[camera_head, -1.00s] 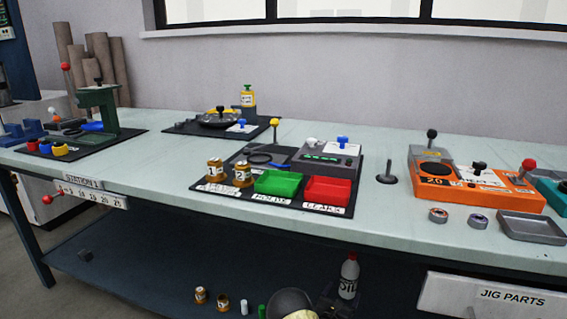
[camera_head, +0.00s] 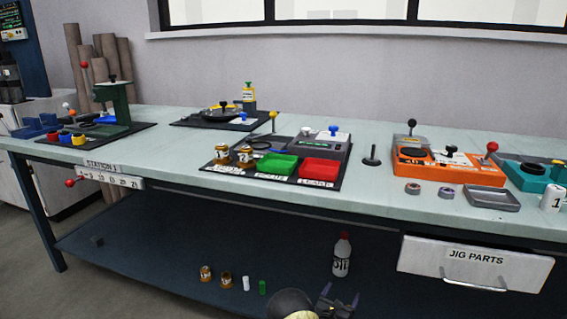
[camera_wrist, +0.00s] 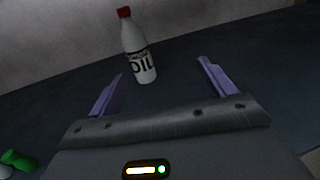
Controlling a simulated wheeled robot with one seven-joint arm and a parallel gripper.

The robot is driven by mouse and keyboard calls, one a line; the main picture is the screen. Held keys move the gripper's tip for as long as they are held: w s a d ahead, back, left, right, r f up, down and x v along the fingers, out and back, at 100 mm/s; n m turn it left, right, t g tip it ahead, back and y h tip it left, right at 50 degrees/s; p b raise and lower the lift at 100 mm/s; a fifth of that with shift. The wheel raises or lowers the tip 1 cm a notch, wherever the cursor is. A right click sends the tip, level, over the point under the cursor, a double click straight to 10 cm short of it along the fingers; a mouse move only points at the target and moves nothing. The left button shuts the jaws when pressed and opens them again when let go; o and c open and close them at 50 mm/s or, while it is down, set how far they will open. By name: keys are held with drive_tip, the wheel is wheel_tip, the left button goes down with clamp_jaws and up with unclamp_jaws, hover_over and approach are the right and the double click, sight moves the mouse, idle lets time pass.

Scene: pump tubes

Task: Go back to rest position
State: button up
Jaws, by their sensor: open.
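My gripper (camera_head: 338,300) shows at the bottom of the head view, low in front of the bench's lower shelf. In the wrist view my gripper (camera_wrist: 162,88) has its two purple fingers wide apart with nothing between them. A white oil bottle (camera_head: 342,256) with a red cap stands upright on the lower shelf, beyond the fingers. The bottle also shows in the wrist view (camera_wrist: 138,55), apart from both fingers.
The workbench (camera_head: 400,205) carries a black mat with green (camera_head: 275,164) and red (camera_head: 320,168) trays, and an orange jig (camera_head: 450,168). Small brown jars (camera_head: 206,273) and a green cylinder (camera_head: 262,287) stand on the lower shelf (camera_head: 150,250). A JIG PARTS drawer (camera_head: 475,262) hangs at right.

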drive_tip(key=s+d+r+m+g+h+p, duration=0.45)
drive_tip(key=s+d+r+m+g, duration=0.65)
drive_tip(key=r, duration=0.3)
drive_tip(key=s+a+r+m+g+y+p, duration=0.1)
drive_tip(key=s+r+m+g+y+p, duration=0.1)
drive_tip(key=s+r+m, duration=0.3)
drive_tip(key=s+a+r+m+g+y+p, duration=0.1)
drive_tip(key=s+a+r+m+g+y, duration=0.15)
drive_tip(key=s, duration=0.45)
drive_tip(key=s+a+r+m+t+y+p, duration=0.2)
drive_tip(key=s+a+r+m+y+p, duration=0.6)
drive_tip(key=s+a+r+m, duration=0.55)
wheel_tip(320, 180, up, 40)
drive_tip(key=d+n+p, duration=0.1)
drive_tip(key=p, duration=3.6)
drive_tip(key=shift+s+d+n+y, duration=0.15)
drive_tip(key=shift+n+y, duration=0.25)
drive_tip(key=shift+f, duration=0.1)
